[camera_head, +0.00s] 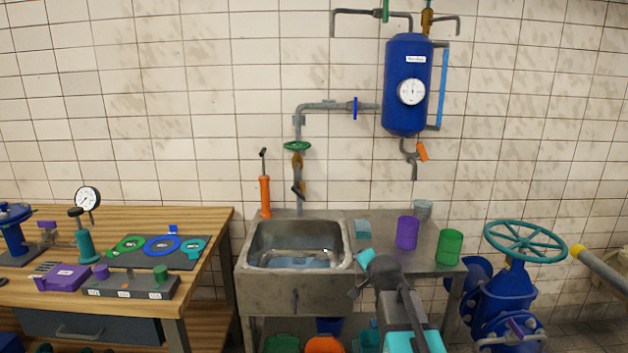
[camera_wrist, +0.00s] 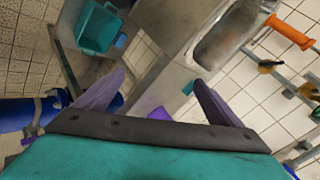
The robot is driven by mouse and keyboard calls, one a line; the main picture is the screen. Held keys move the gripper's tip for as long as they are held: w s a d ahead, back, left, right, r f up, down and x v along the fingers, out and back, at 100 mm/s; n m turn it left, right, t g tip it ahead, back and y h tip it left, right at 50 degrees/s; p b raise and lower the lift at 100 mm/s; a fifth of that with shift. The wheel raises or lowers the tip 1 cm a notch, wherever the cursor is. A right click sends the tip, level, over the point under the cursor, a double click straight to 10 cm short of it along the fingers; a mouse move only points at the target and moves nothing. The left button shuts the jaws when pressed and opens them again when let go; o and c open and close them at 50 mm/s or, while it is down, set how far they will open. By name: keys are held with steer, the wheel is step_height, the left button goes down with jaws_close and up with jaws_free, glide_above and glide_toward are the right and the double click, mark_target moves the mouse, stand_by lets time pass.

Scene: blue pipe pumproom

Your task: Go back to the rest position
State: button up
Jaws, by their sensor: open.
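My gripper (camera_wrist: 150,92) shows in the wrist view with its two purple-grey fingers spread wide apart and nothing between them. In the head view my arm rises from the bottom edge in front of the sink counter (camera_head: 437,256), and my gripper (camera_head: 362,285) is near the counter's front edge, right of the sink basin (camera_head: 297,262). The fingertips are small and partly hidden by my wrist there. A purple cup (camera_head: 407,232) and a green cup (camera_head: 450,247) stand on the counter behind my arm, apart from it.
A blue valve with a teal handwheel (camera_head: 525,240) stands right of the counter. A wooden workbench (camera_head: 205,222) with tools and gauges is at left. A blue tank (camera_head: 407,85) hangs on the wall. Bins, including a teal bin (camera_wrist: 98,27), sit below the counter.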

steer(key=s+f+n+g, duration=0.25)
steer(key=s+f, duration=0.45)
steer(key=f, duration=0.4)
steer(key=s+f+n+g, duration=0.25)
steer(key=s+f, duration=0.45)
steer(key=f, duration=0.4)
steer(key=s+f+n+g, duration=0.1)
steer(key=s+f+g, duration=0.2)
steer(key=s+f, duration=0.6)
steer(key=s+f+n+g, duration=0.2)
steer(key=s+f, duration=0.3)
steer(key=s, duration=0.4)
steer(key=s+f+n+g, duration=0.2)
steer(key=s+f, duration=0.4)
steer(key=s, duration=0.4)
steer(key=s+f+n+g, duration=0.2)
steer(key=s+f, duration=0.4)
steer(key=s, duration=0.4)
steer(key=shift+d+g, duration=0.2)
steer(key=shift+g, duration=0.4)
steer(key=shift+s+f, duration=0.1)
